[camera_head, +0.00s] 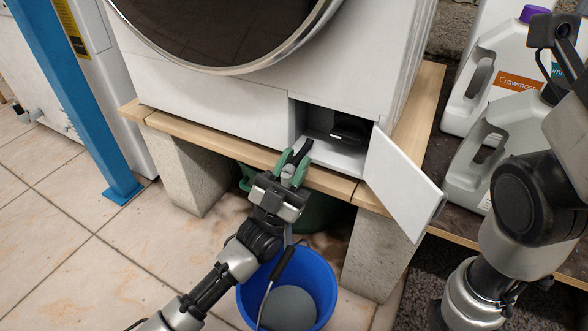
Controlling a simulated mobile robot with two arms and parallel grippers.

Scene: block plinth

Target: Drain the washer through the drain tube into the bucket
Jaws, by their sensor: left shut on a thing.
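The white washer (215,105) stands above a low opening with its small hatch door (403,186) swung open to the right. Inside the hatch recess (340,157) is a dark fitting (348,131). My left gripper (293,164), with green fingertips, is at the recess's front left edge. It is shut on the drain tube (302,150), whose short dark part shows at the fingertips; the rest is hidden. The blue bucket (325,285) stands on the floor below the gripper, with a grey round surface inside. My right gripper (560,45) is partly visible at the upper right.
The washer rests on a wooden frame (230,150) on concrete blocks (187,172). A green container (322,212) sits beneath. Large grey-white jugs (490,85) stand at right. A blue post (75,90) stands at left. The tiled floor (80,240) at left is clear.

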